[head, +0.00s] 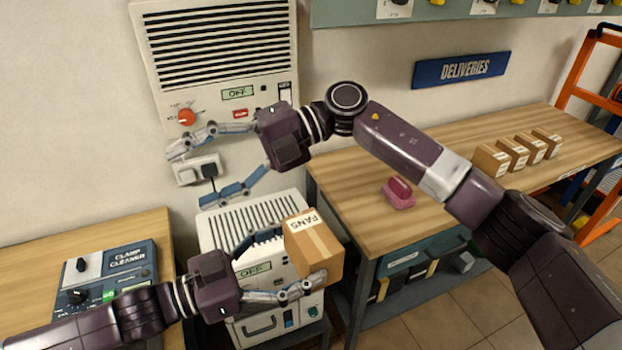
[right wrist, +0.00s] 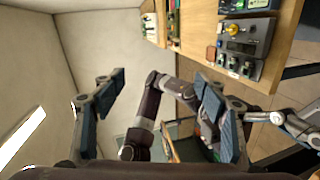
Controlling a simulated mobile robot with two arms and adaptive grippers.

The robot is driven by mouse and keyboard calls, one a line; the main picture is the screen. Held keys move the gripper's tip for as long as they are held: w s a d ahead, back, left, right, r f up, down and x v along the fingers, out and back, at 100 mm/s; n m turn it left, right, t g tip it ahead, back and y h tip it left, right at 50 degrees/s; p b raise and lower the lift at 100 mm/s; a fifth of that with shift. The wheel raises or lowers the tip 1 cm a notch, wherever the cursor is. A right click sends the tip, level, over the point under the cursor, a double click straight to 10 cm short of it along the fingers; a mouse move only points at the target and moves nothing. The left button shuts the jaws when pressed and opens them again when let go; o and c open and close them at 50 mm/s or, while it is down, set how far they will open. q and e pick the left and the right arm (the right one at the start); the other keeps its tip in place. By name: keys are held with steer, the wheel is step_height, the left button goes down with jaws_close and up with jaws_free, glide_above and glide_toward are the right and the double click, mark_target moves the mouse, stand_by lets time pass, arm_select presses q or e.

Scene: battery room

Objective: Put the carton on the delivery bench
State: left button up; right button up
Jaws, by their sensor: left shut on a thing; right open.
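The carton (head: 318,252) is a small brown box with a tape strip and a white "FANS" label. In the head view my left gripper (head: 298,258) is shut on it, holding it tilted in the air in front of a white unit. It is just left of the delivery bench's near corner. The delivery bench (head: 345,185) has a wooden top and stands under a blue "DELIVERIES" sign (head: 462,69). My right gripper (head: 190,175) is open and empty near the wall socket; its spread fingers also show in the right wrist view (right wrist: 163,100). I cannot make out the carton there.
Several small cartons (head: 491,160) stand in a row at the bench's right. A pink object (head: 398,193) lies on its middle, partly under my right arm. The bench's left end is clear. A clamp cleaner (head: 110,275) is on the left table. A white unit (head: 250,215) stands between.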

steer(key=s+d+n+h, duration=0.2)
steer(key=s+h, duration=0.2)
steer(key=t+h, duration=0.5)
steer(key=h, duration=0.5)
glide_above(312, 232)
step_height(312, 232, down, 11)
steer(key=shift+r, duration=0.1)
